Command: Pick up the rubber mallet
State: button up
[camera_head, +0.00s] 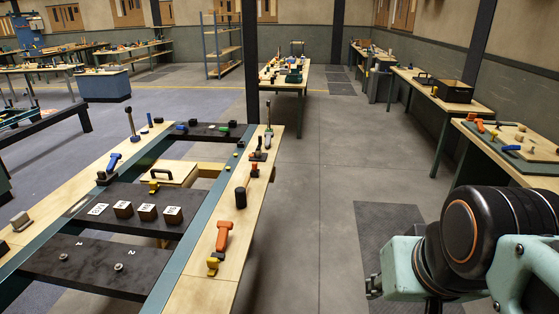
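I cannot tell for sure which thing is the rubber mallet. An orange tool (222,238) with a wider end and a short handle lies on the pale right-hand plank of the near bench. A short black cylinder (241,198) is beyond it on the same plank. A blue tool (113,162) of similar form lies on the left plank, and a dark-topped upright tool (130,122) stands behind it. My arm fills the lower right, apart from the bench. A small grey part at its left end (374,287) may belong to my gripper; its fingers do not show clearly.
Dark cross boards (95,265) bridge the bench, with several labelled blocks (148,212) on one. A yellow-and-black item (213,265) lies nearest on the right plank. Side benches (440,90) line the right wall. The grey floor (310,200) between is clear.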

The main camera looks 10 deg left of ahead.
aim_at(240, 192)
jog(key=i+l+u, duration=0.1)
jog(key=i+u, duration=0.2)
jog(key=i, duration=0.2)
jog(key=i+l+u, duration=0.3)
jog(key=i, duration=0.2)
jog(key=i+l+u, duration=0.15)
jog(key=i+u, duration=0.2)
jog(key=i+l+u, duration=0.25)
jog(key=u, duration=0.15)
